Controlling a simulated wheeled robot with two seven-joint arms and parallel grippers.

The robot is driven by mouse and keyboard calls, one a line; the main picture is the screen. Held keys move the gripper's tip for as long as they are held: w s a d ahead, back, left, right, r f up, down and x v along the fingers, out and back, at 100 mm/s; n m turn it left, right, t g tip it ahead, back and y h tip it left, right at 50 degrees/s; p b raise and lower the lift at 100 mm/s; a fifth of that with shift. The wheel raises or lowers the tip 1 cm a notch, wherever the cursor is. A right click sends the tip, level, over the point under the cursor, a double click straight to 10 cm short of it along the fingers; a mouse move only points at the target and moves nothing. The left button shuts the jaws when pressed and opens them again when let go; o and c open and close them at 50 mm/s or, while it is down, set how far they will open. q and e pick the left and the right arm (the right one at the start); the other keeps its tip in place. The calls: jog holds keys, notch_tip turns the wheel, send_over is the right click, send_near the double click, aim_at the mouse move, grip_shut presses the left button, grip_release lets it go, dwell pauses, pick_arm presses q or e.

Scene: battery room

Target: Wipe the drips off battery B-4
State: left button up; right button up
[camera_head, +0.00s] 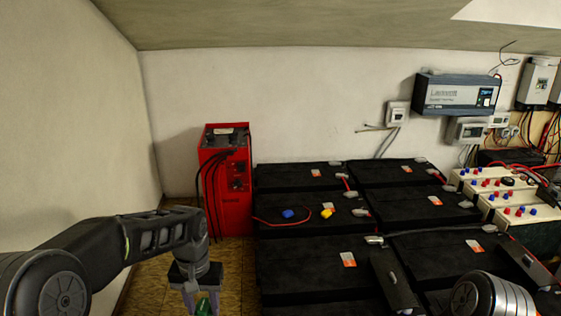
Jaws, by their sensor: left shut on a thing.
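Several large black batteries (311,261) stand in two columns, each with a small orange and white label. The labels are too small to read, so I cannot tell which battery is B-4. No drips can be made out on the dark tops. My left gripper (203,300) points down at the bottom edge, left of the batteries and above the floor.
A blue thing (288,214) and a yellow thing (327,212) lie on a left-column battery beside a red cable. A red cabinet (235,203) with black cables stands at the wall. Pale terminal boxes (482,184) stand at right. The tiled floor (233,266) left of the batteries looks clear.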

pick_arm(q)
jog(key=s+f, duration=0.4)
jog(key=f, duration=1)
jog(key=shift+f, duration=0.4)
jog(key=shift+d, duration=0.1)
